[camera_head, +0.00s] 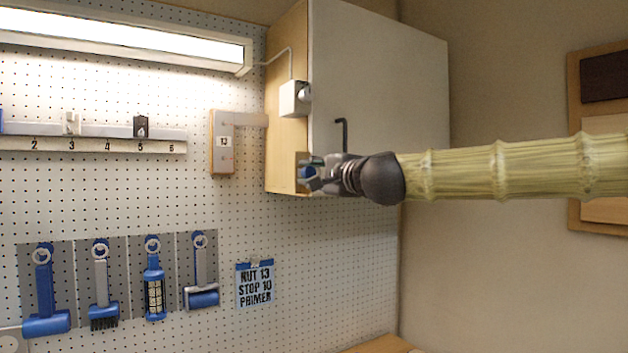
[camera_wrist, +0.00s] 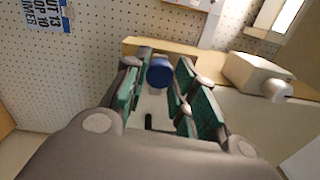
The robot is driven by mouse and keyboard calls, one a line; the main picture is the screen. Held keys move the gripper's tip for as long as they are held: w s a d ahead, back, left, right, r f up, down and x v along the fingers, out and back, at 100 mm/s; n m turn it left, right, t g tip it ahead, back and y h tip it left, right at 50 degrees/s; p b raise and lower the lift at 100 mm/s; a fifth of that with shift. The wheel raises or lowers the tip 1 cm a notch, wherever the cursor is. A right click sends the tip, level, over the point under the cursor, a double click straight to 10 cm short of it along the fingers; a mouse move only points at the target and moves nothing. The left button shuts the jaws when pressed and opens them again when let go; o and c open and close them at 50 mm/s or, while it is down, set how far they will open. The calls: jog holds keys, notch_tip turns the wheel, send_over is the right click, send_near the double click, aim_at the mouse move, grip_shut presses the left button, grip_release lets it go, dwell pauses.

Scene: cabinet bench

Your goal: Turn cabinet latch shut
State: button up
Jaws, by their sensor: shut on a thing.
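The cabinet (camera_head: 380,80) hangs on the wall, with a pale door face and a wooden side. A blue round knob (camera_wrist: 160,72), which looks like the latch's knob, is at the cabinet's lower edge. My gripper (camera_head: 314,173) reaches it from the right, and a bit of blue shows at its tips. In the wrist view the knob sits between my green-padded fingers, which are shut on it. The rest of the latch is mostly hidden by the fingers, so its exact angle cannot be told.
A black handle (camera_head: 343,135) stands out from the door just above my gripper. A white box with a round knob (camera_head: 294,97) is on the cabinet's side, also at right in the wrist view (camera_wrist: 258,74). A pegboard (camera_head: 120,200) with blue tools is left.

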jog(key=shift+m, duration=0.4)
jog(key=o, duration=1)
jog(key=shift+o, duration=0.2)
jog(key=v, duration=1.2)
jog(key=shift+f, duration=0.1)
